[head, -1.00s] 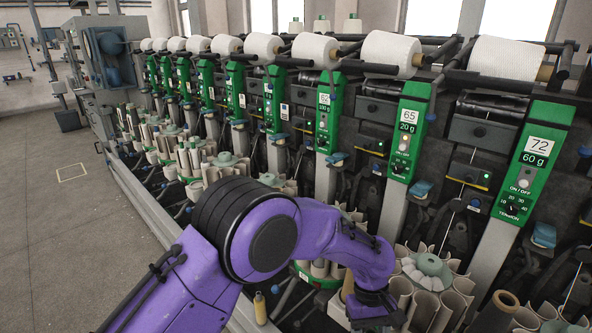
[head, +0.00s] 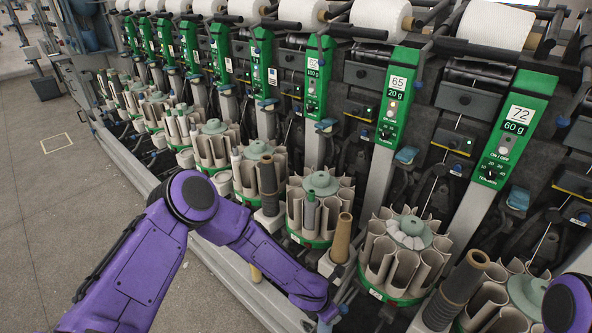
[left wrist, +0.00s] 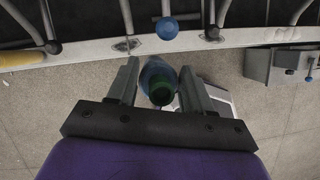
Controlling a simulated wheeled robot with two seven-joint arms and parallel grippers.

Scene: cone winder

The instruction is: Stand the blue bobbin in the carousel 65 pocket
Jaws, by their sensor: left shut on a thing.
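The blue bobbin (left wrist: 150,70) is between the jaws of my left gripper (left wrist: 160,76) in the left wrist view, its green end towards the camera. In the head view my left gripper (head: 330,316) is at the bottom edge, its fingers mostly hidden, over the machine's front rail. The green 65 sign post (head: 400,85) stands right of centre. One carousel (head: 372,281) with beige pockets stands between the 65 and 72 posts. Another carousel (head: 295,232) stands left of the 65 post. I cannot tell which belongs to 65. My right gripper is not in view.
A brown tube (head: 341,238) stands between these two carousels, and a dark wound bobbin (head: 458,290) stands right of them. The 72 sign post (head: 515,125) rises further right. Open floor (head: 60,215) lies to the left.

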